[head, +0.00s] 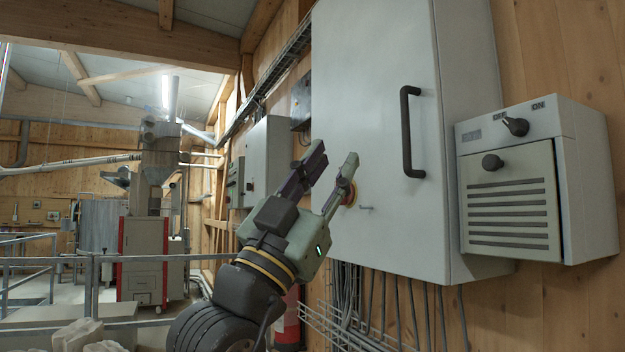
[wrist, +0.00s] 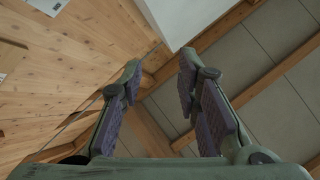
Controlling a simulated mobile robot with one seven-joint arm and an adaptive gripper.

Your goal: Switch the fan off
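A grey control box (head: 510,180) hangs on the wooden wall at the right in the head view. A black rotary knob (head: 516,127) sits on its sloped top face, between the labels OFF and ON. Its handle seems to lean toward OFF, but I cannot tell its setting for certain. My gripper (head: 336,158) is open and empty, pointing up, well left of the box in front of the large cabinet. The wrist view shows the open fingers (wrist: 160,70) with nothing between them and no knob.
A large grey cabinet (head: 375,120) with a black bar handle (head: 408,132) stands between my gripper and the control box. Cables hang below it. A red fire extinguisher (head: 287,322) is below my gripper. Railings (head: 90,285) and machinery are at the left.

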